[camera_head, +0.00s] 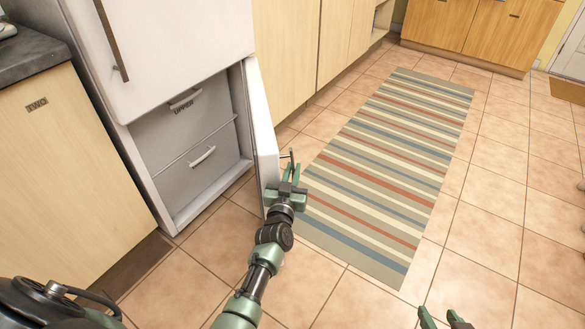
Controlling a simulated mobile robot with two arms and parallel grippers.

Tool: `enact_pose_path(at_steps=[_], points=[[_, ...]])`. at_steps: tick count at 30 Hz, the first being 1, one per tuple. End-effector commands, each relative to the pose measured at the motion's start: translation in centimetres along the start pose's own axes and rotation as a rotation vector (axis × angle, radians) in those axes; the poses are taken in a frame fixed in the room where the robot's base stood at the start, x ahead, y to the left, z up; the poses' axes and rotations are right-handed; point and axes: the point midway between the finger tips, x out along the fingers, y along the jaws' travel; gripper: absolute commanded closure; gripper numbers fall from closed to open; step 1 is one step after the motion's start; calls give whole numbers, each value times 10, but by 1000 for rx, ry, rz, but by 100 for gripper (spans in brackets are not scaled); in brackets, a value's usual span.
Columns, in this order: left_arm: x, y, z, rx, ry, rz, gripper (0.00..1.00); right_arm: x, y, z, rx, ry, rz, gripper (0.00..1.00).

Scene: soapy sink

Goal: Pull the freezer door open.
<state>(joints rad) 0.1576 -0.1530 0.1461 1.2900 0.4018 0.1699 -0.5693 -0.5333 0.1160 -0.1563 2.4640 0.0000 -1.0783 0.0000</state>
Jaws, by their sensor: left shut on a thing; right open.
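The white freezer door (264,125) is the lower door of the fridge. It stands swung well out to the right, seen nearly edge-on. The freezer compartment (150,138) behind it is exposed, with two drawers; the top one (192,108) is labelled UPPER. My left gripper (291,170) is at the door's outer face, shut on its thin dark handle (291,154); the exact grip is partly hidden by the fingers. My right gripper (442,317) is open and empty at the bottom edge, over the tiles.
The upper fridge door (180,45) is closed. A wooden cabinet marked TWO (60,165) stands to the left. A striped rug (385,165) lies on the tiled floor right of the door. Cabinets (290,60) line the wall behind.

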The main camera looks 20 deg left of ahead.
Motion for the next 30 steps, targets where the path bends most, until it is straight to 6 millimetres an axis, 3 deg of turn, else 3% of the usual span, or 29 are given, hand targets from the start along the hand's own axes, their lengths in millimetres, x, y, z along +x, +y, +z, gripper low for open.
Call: enact_pose_path(at_steps=[1,17,18,19,30], points=[[5,10,-7,0,3,17,100,-2,1,4,0,-21,1,58],[5,9,-7,1,4,8,100,-3,2,13,1,-62,3,58],[5,9,-7,1,4,8,77,-3,2,13,1,-62,3,58],[5,9,-7,1,4,8,70,-3,2,13,1,-62,3,58],[5,8,-8,3,5,8,70,-3,1,13,1,-61,3,58]])
